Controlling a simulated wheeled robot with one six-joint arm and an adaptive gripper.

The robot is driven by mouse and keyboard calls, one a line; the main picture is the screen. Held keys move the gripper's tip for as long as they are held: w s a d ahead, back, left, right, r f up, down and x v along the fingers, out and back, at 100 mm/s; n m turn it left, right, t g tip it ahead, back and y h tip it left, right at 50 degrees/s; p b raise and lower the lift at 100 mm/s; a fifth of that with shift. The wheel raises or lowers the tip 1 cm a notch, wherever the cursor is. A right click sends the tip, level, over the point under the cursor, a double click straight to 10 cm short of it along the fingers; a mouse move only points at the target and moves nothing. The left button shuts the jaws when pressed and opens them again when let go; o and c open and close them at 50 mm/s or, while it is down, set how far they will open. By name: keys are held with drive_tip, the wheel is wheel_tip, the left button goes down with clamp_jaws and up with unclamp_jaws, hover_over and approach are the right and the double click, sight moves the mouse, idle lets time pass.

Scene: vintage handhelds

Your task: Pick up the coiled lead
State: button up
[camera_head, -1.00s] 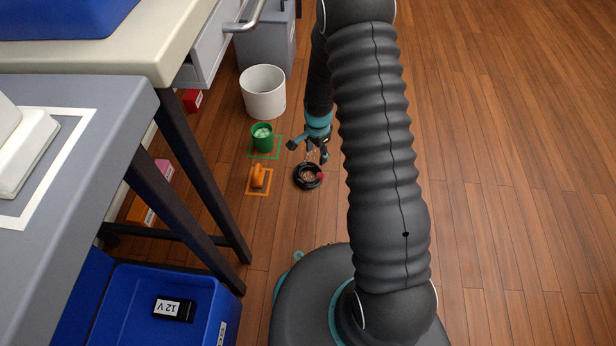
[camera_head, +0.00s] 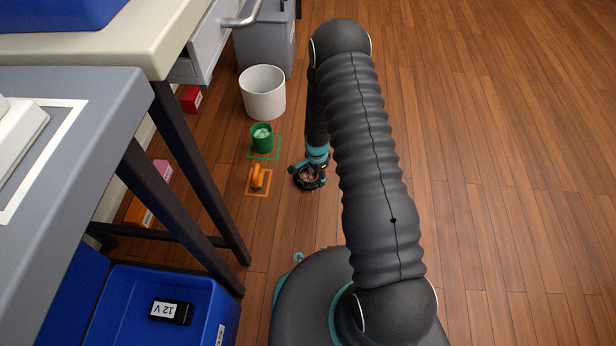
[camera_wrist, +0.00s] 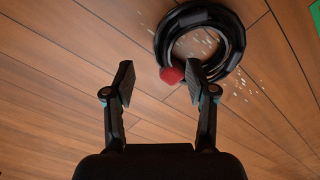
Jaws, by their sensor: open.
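The coiled lead is a black ring with a red end. It lies flat on the wooden floor; in the wrist view the ring (camera_wrist: 238,40) is at the upper right and its red end (camera_wrist: 171,75) at its near left. In the head view the coiled lead (camera_head: 312,187) is partly hidden by my gripper (camera_head: 309,172). My gripper (camera_wrist: 160,82) is open and empty in the wrist view. The right finger overlaps the ring beside the red end; the left finger is over bare floor. I cannot tell whether the right finger touches the lead.
Pale specks lie inside and around the ring. To its left are an orange object (camera_head: 257,177) in an orange outline, a green cup (camera_head: 262,138) in a green outline, and a white bin (camera_head: 263,92). Table legs (camera_head: 185,205) and a blue crate (camera_head: 215,320) stand left. Floor is clear at right.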

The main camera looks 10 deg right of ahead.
sight(316, 183)
wheel_tip(316, 183, down, 5)
drive_tip(key=shift+w+r+b, duration=0.1)
drive_tip(key=shift+b, duration=0.3)
clamp_jaws()
